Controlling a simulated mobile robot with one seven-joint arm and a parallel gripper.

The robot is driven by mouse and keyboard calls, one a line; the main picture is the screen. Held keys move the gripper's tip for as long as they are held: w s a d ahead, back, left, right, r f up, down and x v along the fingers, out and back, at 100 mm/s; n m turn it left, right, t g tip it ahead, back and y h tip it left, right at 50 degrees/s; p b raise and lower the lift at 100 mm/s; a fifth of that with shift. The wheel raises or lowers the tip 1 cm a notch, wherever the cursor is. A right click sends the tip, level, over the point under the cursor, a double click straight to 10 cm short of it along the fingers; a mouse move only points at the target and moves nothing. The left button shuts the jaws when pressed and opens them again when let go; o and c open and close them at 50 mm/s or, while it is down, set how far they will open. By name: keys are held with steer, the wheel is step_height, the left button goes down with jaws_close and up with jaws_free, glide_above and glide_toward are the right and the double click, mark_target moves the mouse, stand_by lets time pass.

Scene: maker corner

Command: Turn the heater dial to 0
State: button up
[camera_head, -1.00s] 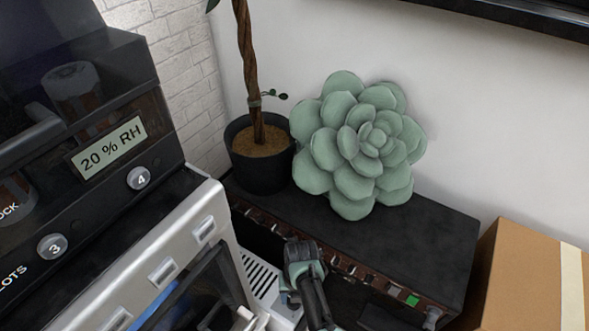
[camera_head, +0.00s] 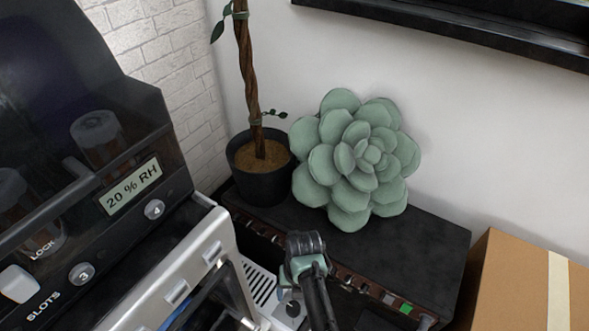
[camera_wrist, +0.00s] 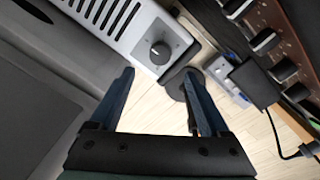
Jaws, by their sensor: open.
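The heater (camera_wrist: 95,18) is a white box with a slotted grille, in the upper left of the wrist view. Its dial (camera_wrist: 159,53) is a round dark knob with a pale pointer line, on a grey panel. The dial also shows in the head view (camera_head: 293,309), partly beside my arm. My gripper (camera_wrist: 158,75) is open and empty, its two blue-grey fingers spread. The dial appears between and just beyond the fingertips, with no contact visible. Any numbers around the dial are too small to read.
A black amplifier-like box (camera_head: 440,240) with a row of knobs stands close to the right, under a green succulent cushion (camera_head: 355,160). A dark appliance (camera_head: 90,130) stands left, a cardboard box (camera_head: 510,290) right. A black plug (camera_wrist: 255,82) and cable are near the right finger.

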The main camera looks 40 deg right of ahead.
steer(key=shift+s+r+p, duration=0.1)
steer(key=shift+r+p, duration=0.45)
steer(key=shift+r, duration=1.6)
